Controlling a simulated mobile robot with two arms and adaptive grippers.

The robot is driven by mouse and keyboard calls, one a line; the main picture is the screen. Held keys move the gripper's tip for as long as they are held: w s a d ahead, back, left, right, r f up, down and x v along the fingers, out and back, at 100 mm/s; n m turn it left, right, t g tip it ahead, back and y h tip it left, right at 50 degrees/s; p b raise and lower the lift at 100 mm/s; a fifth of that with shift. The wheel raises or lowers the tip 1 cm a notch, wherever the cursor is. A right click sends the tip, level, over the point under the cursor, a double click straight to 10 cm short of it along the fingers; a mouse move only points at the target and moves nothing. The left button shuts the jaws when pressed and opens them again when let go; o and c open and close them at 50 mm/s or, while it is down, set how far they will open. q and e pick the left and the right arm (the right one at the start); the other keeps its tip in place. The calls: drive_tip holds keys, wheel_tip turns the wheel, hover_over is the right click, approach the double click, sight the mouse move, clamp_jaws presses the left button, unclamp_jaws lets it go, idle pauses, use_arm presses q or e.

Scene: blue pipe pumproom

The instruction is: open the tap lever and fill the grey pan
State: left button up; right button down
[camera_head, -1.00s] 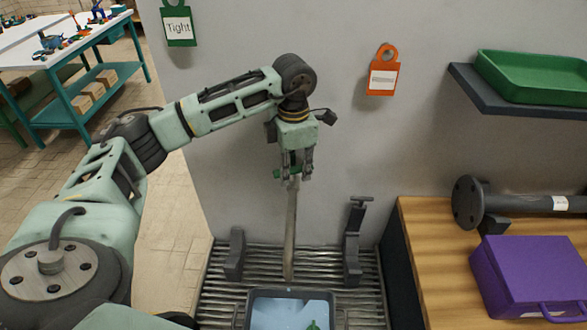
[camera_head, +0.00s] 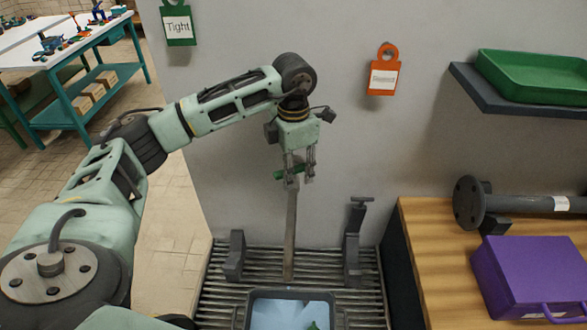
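The green tap lever (camera_head: 281,174) is in front of the grey wall, its left end sticking out past the fingers. My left gripper (camera_head: 300,180) points down at the lever, its fingers apart and the left finger overlapping the lever; I cannot tell whether they touch. The pan is cut off by the bottom edge. Its inside looks pale blue, with a small green thing (camera_head: 313,325) in it. My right gripper is not in view.
At right are a wooden bench (camera_head: 425,235), a purple case (camera_head: 530,270), a dark flanged pipe (camera_head: 500,204) and a green tray (camera_head: 530,78) on a shelf.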

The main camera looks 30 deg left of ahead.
sight(294, 169)
use_arm(q)
wheel_tip(294, 169, up, 12)
idle(0.4)
idle(0.8)
